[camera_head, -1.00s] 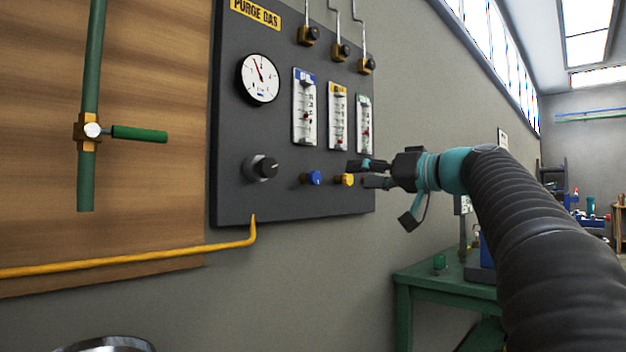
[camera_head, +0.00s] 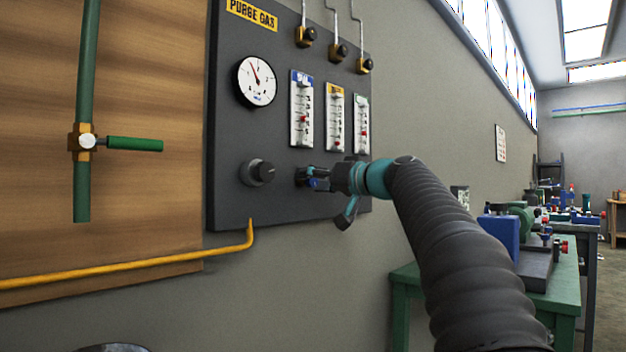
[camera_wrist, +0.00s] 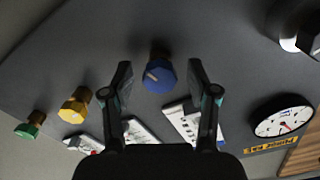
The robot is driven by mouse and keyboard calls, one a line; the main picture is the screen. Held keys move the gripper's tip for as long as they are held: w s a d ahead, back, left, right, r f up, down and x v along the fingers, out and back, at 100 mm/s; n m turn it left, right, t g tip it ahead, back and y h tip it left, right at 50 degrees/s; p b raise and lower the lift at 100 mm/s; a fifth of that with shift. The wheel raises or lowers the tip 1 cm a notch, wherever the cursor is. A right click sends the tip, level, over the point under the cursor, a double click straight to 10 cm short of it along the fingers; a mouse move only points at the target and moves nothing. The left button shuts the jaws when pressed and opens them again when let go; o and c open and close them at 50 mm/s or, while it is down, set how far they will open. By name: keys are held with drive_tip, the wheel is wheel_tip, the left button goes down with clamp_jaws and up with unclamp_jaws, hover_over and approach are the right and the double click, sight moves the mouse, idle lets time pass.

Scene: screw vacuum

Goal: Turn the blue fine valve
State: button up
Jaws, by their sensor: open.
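The blue fine valve (camera_wrist: 159,76) is a small blue knob with a pale pointer line on the dark purge gas panel (camera_head: 230,200). In the wrist view it lies between the two open fingers of my gripper (camera_wrist: 160,78), with a visible gap on each side. In the head view my gripper (camera_head: 308,178) is in front of the panel below the blue-labelled flow meter (camera_head: 302,110). It hides most of the blue knob there; only a bit of blue shows. How far the fingertips are from the panel in depth is hard to tell.
In the wrist view a yellow knob (camera_wrist: 75,105) and a green knob (camera_wrist: 29,127) are to the left. A black regulator knob (camera_head: 258,172) is left of my gripper in the head view, below a pressure gauge (camera_head: 256,81). A yellow pipe (camera_head: 130,266) runs at lower left.

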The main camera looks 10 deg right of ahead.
clamp_jaws()
drive_tip(key=shift+m, duration=0.3)
drive_tip(key=m+p, duration=0.2)
drive_tip(key=m, duration=0.3)
drive_tip(key=shift+r+m, duration=0.1)
drive_tip(key=shift+m, duration=0.2)
drive_tip(key=m+p, duration=0.2)
drive_tip(key=m, duration=0.3)
drive_tip(key=shift+m, duration=0.3)
idle(0.4)
